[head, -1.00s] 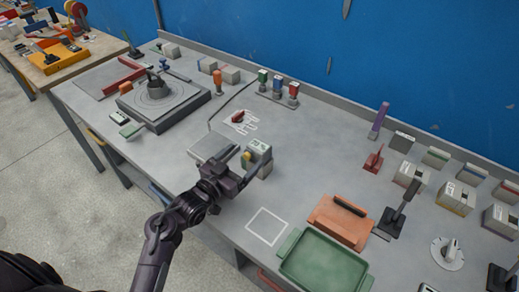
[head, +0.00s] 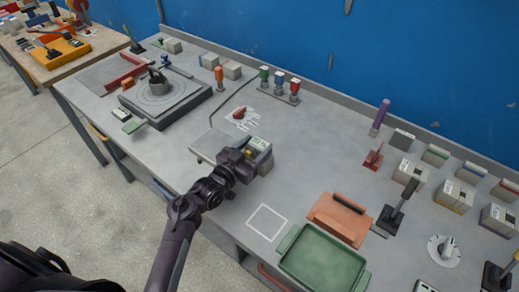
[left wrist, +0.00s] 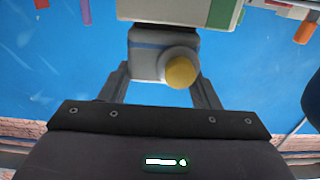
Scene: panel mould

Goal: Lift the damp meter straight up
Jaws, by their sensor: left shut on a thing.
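The damp meter, seemingly the grey boxy device (head: 265,161) with a pale top face, stands at the middle of the grey bench in the head view. My left gripper (head: 247,155) reaches it from the front left and is shut on it, covering much of its near side. In the left wrist view a grey block (left wrist: 146,60) with a yellow round knob (left wrist: 181,72) sits between the fingers of my left gripper (left wrist: 163,72). Whether the meter is clear of the bench is hidden by the gripper. My right gripper is out of view.
A flat grey plate (head: 207,145) lies just left of the meter. A white square outline (head: 267,223), a green tray (head: 322,262) and an orange block (head: 340,219) are in front and right.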

